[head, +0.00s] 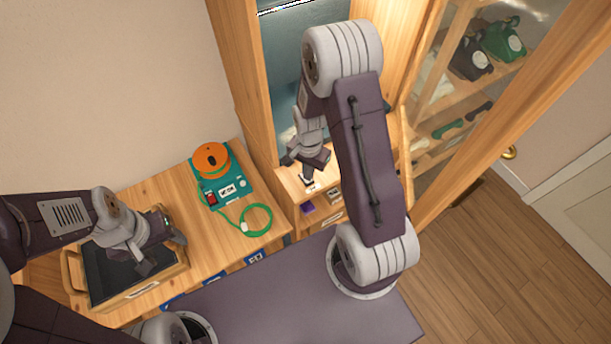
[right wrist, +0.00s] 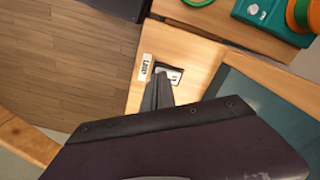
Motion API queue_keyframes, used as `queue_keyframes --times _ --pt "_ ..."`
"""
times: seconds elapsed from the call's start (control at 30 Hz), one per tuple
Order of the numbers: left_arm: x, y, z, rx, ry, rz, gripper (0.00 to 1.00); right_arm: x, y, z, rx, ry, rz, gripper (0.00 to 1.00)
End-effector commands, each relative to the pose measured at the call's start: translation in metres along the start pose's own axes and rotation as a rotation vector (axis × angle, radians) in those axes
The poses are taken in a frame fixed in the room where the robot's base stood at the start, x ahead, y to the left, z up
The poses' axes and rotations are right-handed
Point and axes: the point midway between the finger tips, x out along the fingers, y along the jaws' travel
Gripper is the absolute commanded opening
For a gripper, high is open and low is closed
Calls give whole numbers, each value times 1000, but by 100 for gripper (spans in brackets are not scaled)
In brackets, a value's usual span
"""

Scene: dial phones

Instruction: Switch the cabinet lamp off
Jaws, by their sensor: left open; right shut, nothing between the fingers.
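The lamp switch (right wrist: 170,75) is a small rocker in a dark frame on a wooden ledge in the right wrist view, beside a pale label reading "LAMP" (right wrist: 146,68). My right gripper (right wrist: 158,92) is shut and empty, its fingertips at the near edge of the switch; I cannot tell whether they touch it. In the head view my right gripper (head: 308,178) points down at the ledge of the wooden cabinet (head: 240,80). A bright strip shows at the cabinet's top edge; whether the lamp is lit is unclear. My left gripper (head: 160,250) is open over a tray at left.
A teal box with an orange reel (head: 211,160) and a green cable (head: 256,217) sits on the wooden table (head: 180,200). The wooden tray (head: 75,272) has a dark lining. Old dial phones (head: 502,40) stand on shelves behind glass at right. Wooden floor is clear at lower right.

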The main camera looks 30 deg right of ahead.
Motion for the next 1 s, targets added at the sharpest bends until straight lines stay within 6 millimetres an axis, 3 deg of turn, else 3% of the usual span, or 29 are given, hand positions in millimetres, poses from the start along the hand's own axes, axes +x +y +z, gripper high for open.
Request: queue_keyframes --times 0.83,1.0 --pt "10 0 1 0 0 0 60 13 0 0 0 0 0 0" --pt "3 0 0 0 0 0 60 6 0 0 0 0 0 0"
